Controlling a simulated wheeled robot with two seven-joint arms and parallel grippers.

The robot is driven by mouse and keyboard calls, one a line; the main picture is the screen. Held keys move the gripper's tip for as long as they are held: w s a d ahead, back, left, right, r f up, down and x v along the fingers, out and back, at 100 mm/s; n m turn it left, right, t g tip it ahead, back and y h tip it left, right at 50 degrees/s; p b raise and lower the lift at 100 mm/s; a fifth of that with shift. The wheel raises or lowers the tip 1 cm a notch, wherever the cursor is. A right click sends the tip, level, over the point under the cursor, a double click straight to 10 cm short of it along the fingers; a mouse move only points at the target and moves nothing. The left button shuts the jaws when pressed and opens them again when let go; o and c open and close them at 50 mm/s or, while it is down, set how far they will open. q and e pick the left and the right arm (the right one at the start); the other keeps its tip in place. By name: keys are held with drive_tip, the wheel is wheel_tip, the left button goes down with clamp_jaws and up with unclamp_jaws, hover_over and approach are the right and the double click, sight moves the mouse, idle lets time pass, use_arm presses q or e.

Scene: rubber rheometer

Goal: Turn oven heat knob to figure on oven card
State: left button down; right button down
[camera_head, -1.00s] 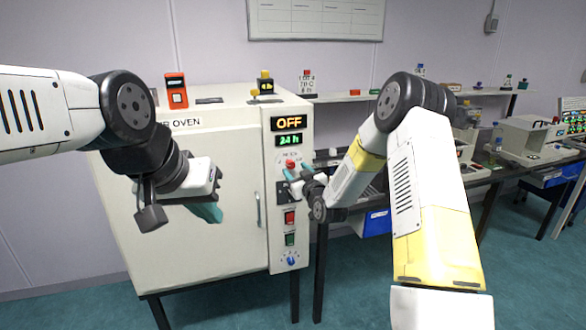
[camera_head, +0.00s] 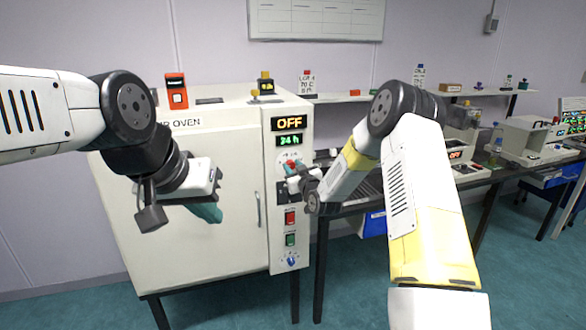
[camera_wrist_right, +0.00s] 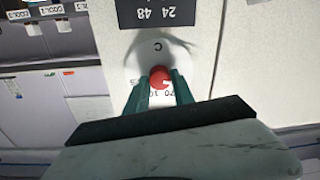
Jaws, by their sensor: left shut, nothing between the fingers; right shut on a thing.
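The white oven (camera_head: 180,190) stands at the left, its control panel along its right side. The red knob (camera_head: 289,164) sits below the green "24 h" display (camera_head: 289,140). In the right wrist view the red knob (camera_wrist_right: 160,77) is between my teal fingertips, with scale figures around it, partly hidden. My right gripper (camera_head: 290,171) is shut on it. My left gripper (camera_head: 212,214) is shut and empty in front of the oven door. A white card (camera_head: 307,83) stands beside the oven top; its small print is hard to read.
The door handle (camera_head: 258,209) is left of the panel. A dark bench (camera_head: 345,208) is to the right.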

drive_tip(key=shift+m, duration=0.3)
drive_tip(key=m, duration=0.3)
drive_tip(key=shift+m, duration=0.3)
drive_tip(key=m, duration=0.5)
drive_tip(key=shift+f+m, duration=0.1)
drive_tip(key=shift+m, duration=0.2)
drive_tip(key=c, duration=1.1)
unclamp_jaws()
drive_tip(key=shift+d, duration=0.1)
drive_tip(key=v, duration=0.7)
drive_tip(key=shift+s, duration=0.4)
